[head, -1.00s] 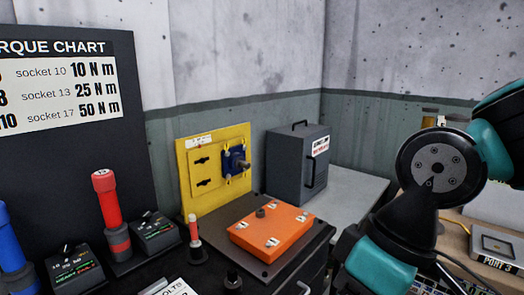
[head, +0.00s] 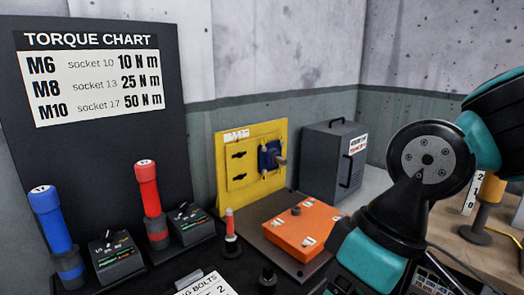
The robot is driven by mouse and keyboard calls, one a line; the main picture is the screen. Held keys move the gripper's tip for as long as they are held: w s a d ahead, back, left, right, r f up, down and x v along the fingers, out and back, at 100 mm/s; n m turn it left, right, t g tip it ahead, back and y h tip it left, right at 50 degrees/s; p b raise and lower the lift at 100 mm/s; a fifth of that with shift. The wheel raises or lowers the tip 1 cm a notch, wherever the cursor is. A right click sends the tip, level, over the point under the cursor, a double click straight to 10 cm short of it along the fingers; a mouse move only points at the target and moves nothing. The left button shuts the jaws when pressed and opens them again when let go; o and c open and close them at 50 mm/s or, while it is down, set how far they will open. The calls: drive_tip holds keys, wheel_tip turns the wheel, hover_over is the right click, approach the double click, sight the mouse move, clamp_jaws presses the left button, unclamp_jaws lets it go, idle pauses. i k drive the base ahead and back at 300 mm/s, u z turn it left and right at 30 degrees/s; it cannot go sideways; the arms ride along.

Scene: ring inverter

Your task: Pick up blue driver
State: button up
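The blue driver (head: 50,225) stands upright at the far left of the head view, in a dark holder on the black bench, in front of the torque chart board. It has a pale marking on its top cap. A red driver (head: 148,195) of similar shape stands to its right. My arm's links cross the right side of the view, well away from the blue driver. My gripper is outside the view.
Small control boxes (head: 116,255) stand beside each driver. A small red-handled tool (head: 230,230), an orange block on a plate (head: 304,228), a yellow panel (head: 240,178) and a grey cabinet (head: 333,160) stand further right. A bolts label (head: 203,284) lies at the front.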

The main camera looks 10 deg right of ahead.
sight(45, 201)
drive_tip(key=z, duration=0.55)
drive_tip(key=k, duration=1.3)
drive_tip(key=i, duration=0.45)
drive_tip(key=u, duration=1)
drive_tip(key=i, duration=1)
